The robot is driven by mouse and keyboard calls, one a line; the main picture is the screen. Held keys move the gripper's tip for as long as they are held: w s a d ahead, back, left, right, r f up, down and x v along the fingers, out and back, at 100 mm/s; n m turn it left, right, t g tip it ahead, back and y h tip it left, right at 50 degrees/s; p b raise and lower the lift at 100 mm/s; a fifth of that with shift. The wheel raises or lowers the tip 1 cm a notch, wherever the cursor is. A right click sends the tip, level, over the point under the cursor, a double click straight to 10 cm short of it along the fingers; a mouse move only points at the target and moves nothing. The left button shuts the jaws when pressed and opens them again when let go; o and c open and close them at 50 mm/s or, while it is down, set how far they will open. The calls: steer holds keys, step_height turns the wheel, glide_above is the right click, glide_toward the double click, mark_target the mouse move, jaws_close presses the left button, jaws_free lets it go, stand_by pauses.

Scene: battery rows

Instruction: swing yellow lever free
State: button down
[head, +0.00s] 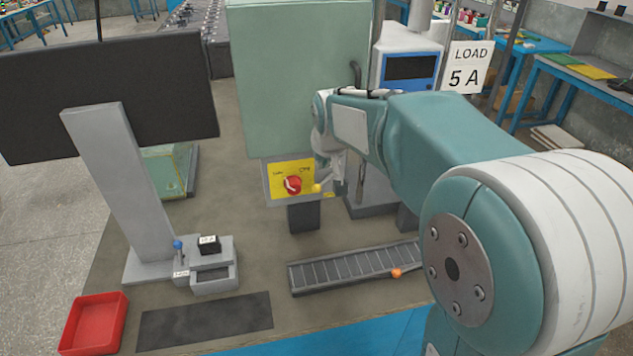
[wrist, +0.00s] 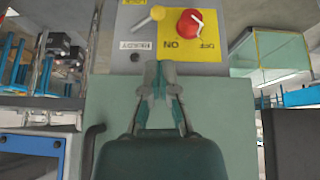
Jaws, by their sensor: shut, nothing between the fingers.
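The yellow lever (wrist: 149,18) is a short rod with a round knob, set on a grey plate beside a red rotary knob (wrist: 190,22) on a yellow ON/OFF label. In the head view the lever's yellow knob (head: 317,188) shows just right of the red knob (head: 293,185). My gripper (wrist: 160,68) is shut and empty, its fingertips over the panel close to the lever but apart from it in the wrist view. In the head view my gripper (head: 328,172) is partly hidden by my wrist.
A pale green cabinet (head: 300,75) stands above the switch plate. A dark monitor (head: 110,90) is at left, with a red tray (head: 95,322) below. A LOAD 5 A sign (head: 467,67) hangs at right.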

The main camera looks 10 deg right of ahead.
mark_target(317, 190)
steer(key=shift+f, duration=0.15)
steer(key=x, duration=1.4)
steer(key=shift+w+d, duration=0.15)
steer(key=shift+f+h, duration=0.15)
steer(key=shift+h, duration=0.35)
steer(key=shift+f+n+h, duration=0.45)
steer(key=shift+n+h, duration=0.05)
steer(key=shift+h, duration=0.4)
steer(key=f+n+h, duration=0.1)
steer(key=h, duration=0.1)
steer(key=d+f+n+h, duration=0.1)
steer(key=h, duration=0.2)
steer(key=f+t+h, duration=0.1)
steer(key=h, duration=0.2)
steer(key=shift+d+f+n, duration=0.25)
steer(key=shift+f+n, duration=0.05)
steer(key=shift+n, duration=0.1)
